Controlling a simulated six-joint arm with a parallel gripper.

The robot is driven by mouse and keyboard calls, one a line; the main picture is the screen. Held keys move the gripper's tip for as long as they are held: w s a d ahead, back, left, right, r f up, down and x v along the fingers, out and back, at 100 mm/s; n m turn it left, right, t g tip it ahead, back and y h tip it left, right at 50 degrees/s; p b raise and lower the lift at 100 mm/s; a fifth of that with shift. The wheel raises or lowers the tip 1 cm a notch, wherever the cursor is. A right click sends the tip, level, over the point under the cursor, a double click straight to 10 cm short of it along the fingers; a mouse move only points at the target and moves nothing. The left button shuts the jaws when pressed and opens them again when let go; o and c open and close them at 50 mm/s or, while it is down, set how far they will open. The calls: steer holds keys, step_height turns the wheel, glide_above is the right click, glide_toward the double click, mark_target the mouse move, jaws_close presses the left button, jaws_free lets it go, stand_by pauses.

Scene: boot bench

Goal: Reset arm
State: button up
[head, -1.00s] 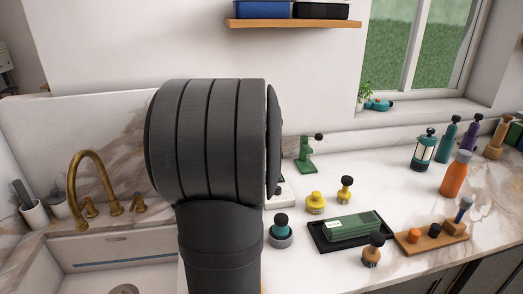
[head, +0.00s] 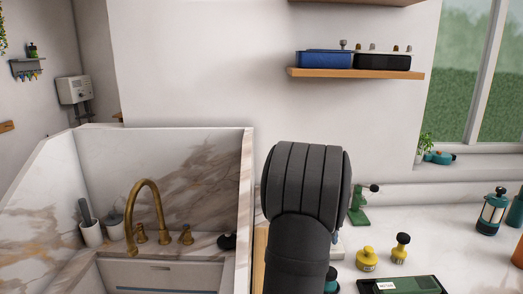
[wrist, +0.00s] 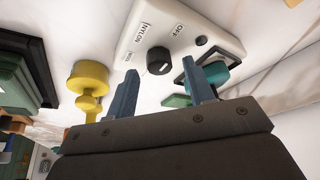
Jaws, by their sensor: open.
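In the head view my dark arm stands in front of the bench and hides the gripper. A white control box (wrist: 185,40) with a black dial (wrist: 160,60) and "NYLON" and "OFF" labels lies beyond the fingers in the wrist view. A corner of the white box shows beside my arm in the head view (head: 336,245). A yellow knobbed item (wrist: 88,80) is left of the fingers. I cannot tell whether the fingers touch anything.
Two yellow items (head: 366,260) and a green stand (head: 358,205) are right of my arm. A dark tray with a green block (head: 400,285) is at the front. The marble-walled sink with a brass tap (head: 150,210) is left. A wooden shelf (head: 355,73) hangs above.

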steer(key=shift+w+d+f, duration=0.2)
steer(key=shift+f, duration=0.45)
steer(key=shift+r, duration=0.15)
steer(key=v, duration=1.7)
steer(key=x, duration=1.7)
steer(key=shift+f, duration=0.2)
steer(key=shift+s+r+n, duration=0.1)
steer(key=shift+n, duration=0.4)
steer(key=shift+d+n+t+y, duration=0.1)
steer(key=shift+n+t+y, duration=0.3)
steer(key=shift+n, duration=0.9)
steer(key=shift+d+n+t+y, duration=0.1)
steer(key=shift+n+y, duration=0.6)
steer(key=shift+n, duration=0.6)
steer(key=shift+d+n+y, duration=0.1)
steer(key=shift+n+y, duration=0.5)
steer(key=shift+n, duration=0.85)
steer(key=shift+n+y, duration=0.6)
steer(key=shift+n, duration=0.85)
steer(key=shift+v, duration=2.5)
